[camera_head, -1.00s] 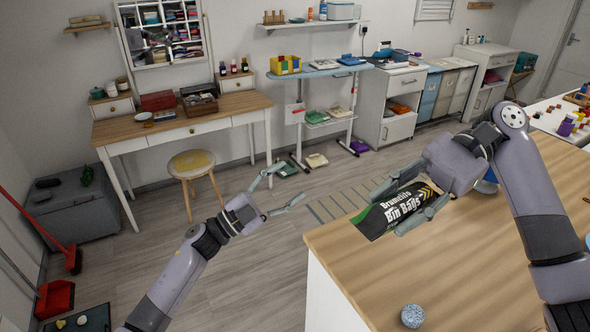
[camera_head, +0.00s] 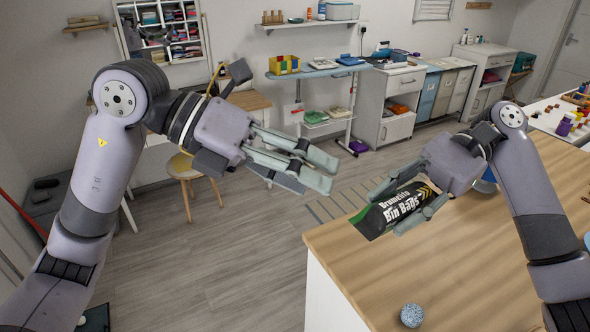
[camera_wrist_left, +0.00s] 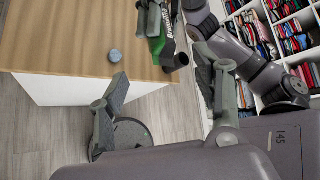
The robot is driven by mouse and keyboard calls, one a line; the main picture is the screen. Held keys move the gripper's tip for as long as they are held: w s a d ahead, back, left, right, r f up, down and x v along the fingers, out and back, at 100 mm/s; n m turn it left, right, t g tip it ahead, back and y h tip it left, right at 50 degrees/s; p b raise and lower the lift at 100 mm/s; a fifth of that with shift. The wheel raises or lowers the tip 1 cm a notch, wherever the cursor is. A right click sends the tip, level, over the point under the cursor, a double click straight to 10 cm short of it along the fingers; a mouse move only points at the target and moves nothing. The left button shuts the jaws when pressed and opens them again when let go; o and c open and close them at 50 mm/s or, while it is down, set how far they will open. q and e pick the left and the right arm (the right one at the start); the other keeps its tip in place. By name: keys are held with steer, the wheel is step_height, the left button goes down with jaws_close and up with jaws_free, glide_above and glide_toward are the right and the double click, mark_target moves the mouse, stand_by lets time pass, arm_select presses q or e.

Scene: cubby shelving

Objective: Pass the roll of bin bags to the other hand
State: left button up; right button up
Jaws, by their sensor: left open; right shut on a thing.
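The roll of bin bags (camera_head: 396,211) is black and green with white lettering. My right gripper (camera_head: 412,208) is shut on it and holds it at the left edge of the wooden counter. Whether the roll touches the counter, I cannot tell. My left gripper (camera_head: 312,172) is open and empty, raised over the floor to the left of the roll, with a gap between them. In the left wrist view, the left gripper's fingers (camera_wrist_left: 165,105) are spread apart, and part of the roll (camera_wrist_left: 172,45) shows ahead at the top, with my right gripper on it.
The wooden counter (camera_head: 450,265) has a bluish speckled round thing (camera_head: 412,315) near its front edge. Several small items stand on a white table (camera_head: 560,118) at the far right. A stool (camera_head: 190,168) and desk stand behind my left arm. Open floor lies left of the counter.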

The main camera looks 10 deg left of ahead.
mark_target(368, 209)
arm_select(q)
steer(key=x, duration=1.1)
steer(key=shift+c, duration=0.5)
steer(key=c, duration=1.2)
jaws_close()
arm_select(e)
steer(key=o, duration=1.3)
steer(key=shift+o, duration=0.2)
steer(key=shift+d, duration=0.1)
steer(key=v, duration=1.2)
steer(key=shift+f, duration=0.15)
